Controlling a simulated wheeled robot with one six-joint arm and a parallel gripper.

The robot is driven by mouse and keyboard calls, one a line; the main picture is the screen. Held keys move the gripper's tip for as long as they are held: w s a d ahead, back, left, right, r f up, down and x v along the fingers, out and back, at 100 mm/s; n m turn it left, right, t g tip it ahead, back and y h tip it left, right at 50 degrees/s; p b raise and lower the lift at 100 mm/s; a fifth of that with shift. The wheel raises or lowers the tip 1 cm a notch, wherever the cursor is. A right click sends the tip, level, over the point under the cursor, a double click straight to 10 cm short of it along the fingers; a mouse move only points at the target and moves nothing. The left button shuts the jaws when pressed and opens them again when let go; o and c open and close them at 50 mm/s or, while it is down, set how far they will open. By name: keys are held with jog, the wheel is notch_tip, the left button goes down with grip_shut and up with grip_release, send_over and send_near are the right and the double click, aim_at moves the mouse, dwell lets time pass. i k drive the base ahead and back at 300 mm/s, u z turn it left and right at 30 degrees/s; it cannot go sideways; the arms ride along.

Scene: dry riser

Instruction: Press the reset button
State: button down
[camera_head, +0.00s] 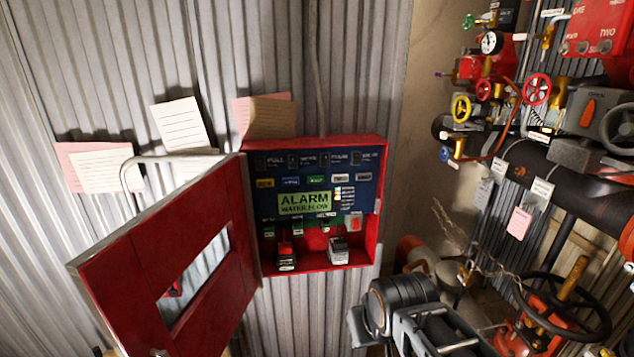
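An open red alarm box (382,200) is fixed to the corrugated wall. Its blue panel (268,206) carries a green display (304,203) reading "ALARM WATER FLOW". A row of small coloured buttons (316,181) runs above the display, and small lights are beside it. A red square button (354,222) is at the panel's lower right. The labels are too small to tell which button is reset. The grey and black end of my arm (398,298) is below and right of the box, apart from the panel. Its fingers cannot be made out clearly.
The box's red door (190,290) with a window swings out to the lower left. Paper notes (182,124) hang above. Pipes, gauges and valve handwheels (537,89) crowd the right side, with another large handwheel (562,318) at the lower right. Space before the panel looks clear.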

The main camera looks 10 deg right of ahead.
aim_at(311, 180)
jog(key=u, duration=2.9)
jog(key=k, duration=0.45)
jog(key=z, duration=1.5)
